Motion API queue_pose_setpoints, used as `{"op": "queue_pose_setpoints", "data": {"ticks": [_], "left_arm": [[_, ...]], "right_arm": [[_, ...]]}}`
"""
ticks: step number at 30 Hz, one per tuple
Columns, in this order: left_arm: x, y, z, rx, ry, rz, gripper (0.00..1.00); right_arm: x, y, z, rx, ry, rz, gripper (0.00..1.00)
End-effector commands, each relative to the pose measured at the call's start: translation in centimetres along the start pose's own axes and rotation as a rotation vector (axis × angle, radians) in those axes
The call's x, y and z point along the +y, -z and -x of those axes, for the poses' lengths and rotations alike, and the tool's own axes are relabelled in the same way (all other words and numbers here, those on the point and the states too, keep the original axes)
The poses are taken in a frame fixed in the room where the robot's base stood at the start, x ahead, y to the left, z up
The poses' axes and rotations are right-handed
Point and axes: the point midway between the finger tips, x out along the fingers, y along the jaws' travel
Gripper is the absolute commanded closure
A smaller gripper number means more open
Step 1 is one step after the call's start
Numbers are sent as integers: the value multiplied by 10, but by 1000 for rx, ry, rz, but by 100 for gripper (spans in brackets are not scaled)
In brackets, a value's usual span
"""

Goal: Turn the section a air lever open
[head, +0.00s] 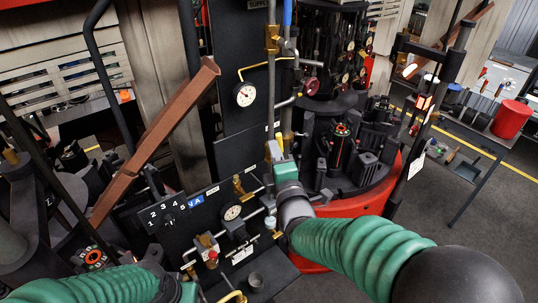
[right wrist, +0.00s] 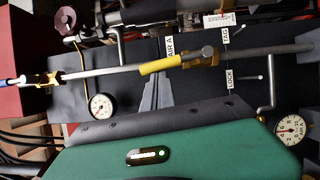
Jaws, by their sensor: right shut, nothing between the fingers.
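The section A air lever has a yellow handle (right wrist: 160,65), which lies along the grey pipe (right wrist: 105,72) in the right wrist view, with brass at its right end and the AIR A label (right wrist: 170,47) beside it. In the head view the yellow handle (head: 279,140) shows just above my right gripper (head: 273,152). My right gripper is shut and empty. Its fingertips (right wrist: 158,76) are close to the handle; I cannot tell whether they touch it. My left arm shows at the bottom left of the head view, with its fingers out of sight.
A round gauge (head: 245,94) is on the dark panel, and another gauge (head: 233,212) is lower down among valves and pipes. A brown bar (head: 155,140) slants across the left. The round red-based machine (head: 385,185) is close on the right. Open floor lies farther right.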

Motion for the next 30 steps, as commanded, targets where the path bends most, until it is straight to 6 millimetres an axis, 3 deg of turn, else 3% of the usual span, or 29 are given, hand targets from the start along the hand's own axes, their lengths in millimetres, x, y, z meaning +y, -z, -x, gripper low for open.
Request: {"op": "queue_pose_setpoints", "data": {"ticks": [30], "left_arm": [[0, -1, -6, 0, 0, 0, 60]], "right_arm": [[2, -12, -6, -3, -4, 7, 100]]}}
